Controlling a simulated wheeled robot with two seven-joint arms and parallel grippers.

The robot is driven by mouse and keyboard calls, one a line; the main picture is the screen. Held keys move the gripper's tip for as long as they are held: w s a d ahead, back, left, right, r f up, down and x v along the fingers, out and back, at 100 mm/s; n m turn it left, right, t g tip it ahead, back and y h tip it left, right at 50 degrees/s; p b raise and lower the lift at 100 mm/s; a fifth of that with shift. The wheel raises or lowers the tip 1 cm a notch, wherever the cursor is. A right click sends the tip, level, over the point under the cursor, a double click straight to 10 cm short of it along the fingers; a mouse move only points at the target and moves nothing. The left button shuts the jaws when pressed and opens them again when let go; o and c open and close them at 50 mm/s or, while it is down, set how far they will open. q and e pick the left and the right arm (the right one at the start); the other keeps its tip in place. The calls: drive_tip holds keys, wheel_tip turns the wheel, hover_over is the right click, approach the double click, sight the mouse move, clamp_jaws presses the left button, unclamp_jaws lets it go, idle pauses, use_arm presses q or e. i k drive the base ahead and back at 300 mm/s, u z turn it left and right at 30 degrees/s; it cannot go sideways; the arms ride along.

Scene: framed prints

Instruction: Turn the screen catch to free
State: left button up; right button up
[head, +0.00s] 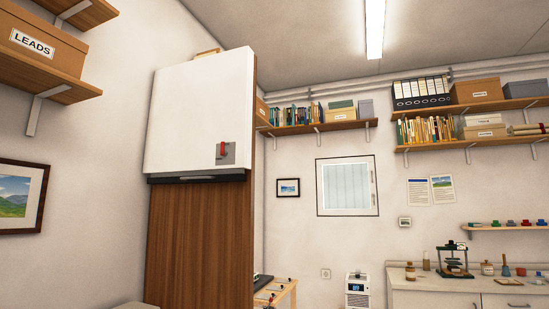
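A small red catch (223,148) sits on a grey square plate (226,157) at the lower right of a large white panel (197,110). The red part looks roughly upright, but it is too small to tell its exact setting. The panel is high on a brown wooden upright (195,245), with a dark bar (197,177) along its lower edge. Neither of my grippers is in view.
A shelf with a box marked LEADS (40,38) juts out at the upper left. A framed picture (20,197) hangs below it. A wooden stand (276,291) is right of the upright, and a white counter (450,285) stands at the right.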

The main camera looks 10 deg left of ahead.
sight(223, 152)
drive_tip(key=z, duration=0.3)
drive_tip(key=i, duration=0.85)
